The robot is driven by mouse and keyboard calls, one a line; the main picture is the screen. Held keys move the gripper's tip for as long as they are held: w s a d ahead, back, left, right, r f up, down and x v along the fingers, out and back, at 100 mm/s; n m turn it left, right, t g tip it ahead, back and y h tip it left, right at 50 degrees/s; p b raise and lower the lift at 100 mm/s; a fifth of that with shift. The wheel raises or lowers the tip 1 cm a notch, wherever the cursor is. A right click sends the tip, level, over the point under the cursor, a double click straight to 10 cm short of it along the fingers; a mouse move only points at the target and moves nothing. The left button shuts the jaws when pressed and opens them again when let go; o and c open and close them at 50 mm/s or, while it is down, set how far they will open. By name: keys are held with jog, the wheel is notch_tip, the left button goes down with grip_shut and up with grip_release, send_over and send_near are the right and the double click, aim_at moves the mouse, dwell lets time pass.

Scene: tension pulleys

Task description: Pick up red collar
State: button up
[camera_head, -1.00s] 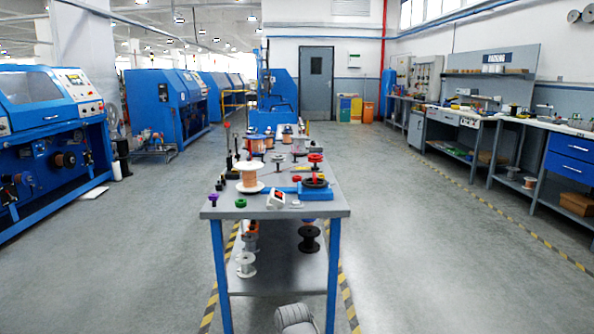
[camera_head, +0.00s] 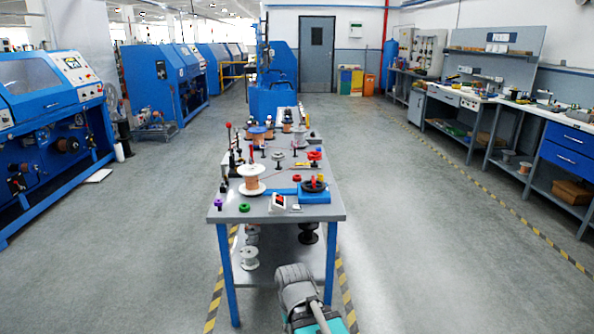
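A small red ring-like piece (camera_head: 315,155) sits on a stand at the right side of the blue-legged workbench (camera_head: 230,214). A red part (camera_head: 313,180) also shows on the black spool (camera_head: 314,187) at the front right. They are too small to tell which one is the red collar. Part of my own arm (camera_head: 297,285), grey and teal, shows at the bottom, in front of the workbench. My gripper is not in view.
A copper-wire spool (camera_head: 251,180), a green ring (camera_head: 244,208), a purple piece (camera_head: 219,204) and a white box with a red display (camera_head: 278,203) crowd the bench front. A tall red-tipped rod (camera_head: 228,127) stands at left.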

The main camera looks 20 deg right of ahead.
notch_tip(320, 180, up, 18)
jog(key=p, duration=1.6)
jog(key=shift+f, duration=0.1)
